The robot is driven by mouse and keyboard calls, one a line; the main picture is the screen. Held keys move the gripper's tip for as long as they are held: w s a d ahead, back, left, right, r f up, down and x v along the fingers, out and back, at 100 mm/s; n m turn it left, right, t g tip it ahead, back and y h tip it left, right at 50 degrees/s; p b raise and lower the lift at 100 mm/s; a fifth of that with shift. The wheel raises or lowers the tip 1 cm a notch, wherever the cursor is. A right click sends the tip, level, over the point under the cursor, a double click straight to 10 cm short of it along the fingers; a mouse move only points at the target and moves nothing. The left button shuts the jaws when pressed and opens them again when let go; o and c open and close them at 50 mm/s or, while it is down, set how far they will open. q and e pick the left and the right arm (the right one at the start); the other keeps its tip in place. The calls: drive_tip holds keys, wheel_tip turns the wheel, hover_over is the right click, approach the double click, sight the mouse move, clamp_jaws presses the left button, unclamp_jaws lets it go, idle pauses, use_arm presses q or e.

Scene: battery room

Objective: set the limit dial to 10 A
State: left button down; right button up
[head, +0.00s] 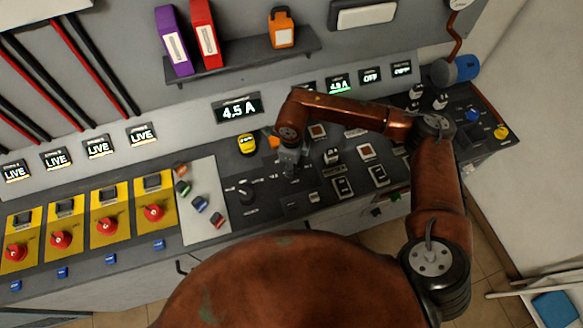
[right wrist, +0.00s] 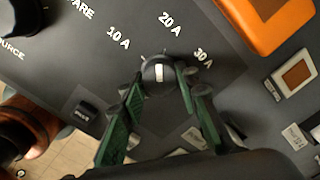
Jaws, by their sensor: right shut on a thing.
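The limit dial (right wrist: 158,73) is a small black knob with a white mark, ringed by the labels 10 A, 20 A and 30 A in the right wrist view. The white mark runs roughly up the picture; I cannot tell exactly which label it points at. My right gripper (right wrist: 161,83) is shut on the dial, a green-padded finger on each side of it. In the head view my right gripper (head: 289,166) reaches down to the panel and hides the dial. My left gripper is not in view.
A large display (head: 239,110) reads 4.5 A. A black source knob (head: 245,191) stands left of my gripper, a yellow button (head: 247,144) behind it. An orange object (right wrist: 280,20) and a square button (right wrist: 295,75) sit close by. Red switches on yellow plates (head: 107,225) line the left.

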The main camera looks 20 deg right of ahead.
drive_tip(key=n+b, duration=0.4)
drive_tip(key=n, duration=0.1)
drive_tip(key=shift+w+f, duration=0.1)
drive_tip(key=shift+f, duration=0.05)
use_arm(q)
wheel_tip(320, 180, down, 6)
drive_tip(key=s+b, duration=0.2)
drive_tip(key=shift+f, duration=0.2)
use_arm(e)
drive_tip(key=shift+n, duration=1.7)
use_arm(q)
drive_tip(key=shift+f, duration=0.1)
use_arm(e)
drive_tip(key=shift+r, duration=0.2)
drive_tip(key=o, duration=1.2)
drive_tip(key=shift+c, duration=0.2)
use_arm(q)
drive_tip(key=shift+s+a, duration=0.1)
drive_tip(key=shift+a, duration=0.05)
use_arm(e)
drive_tip(key=shift+d+r, duration=0.1)
wheel_tip(320, 180, up, 12)
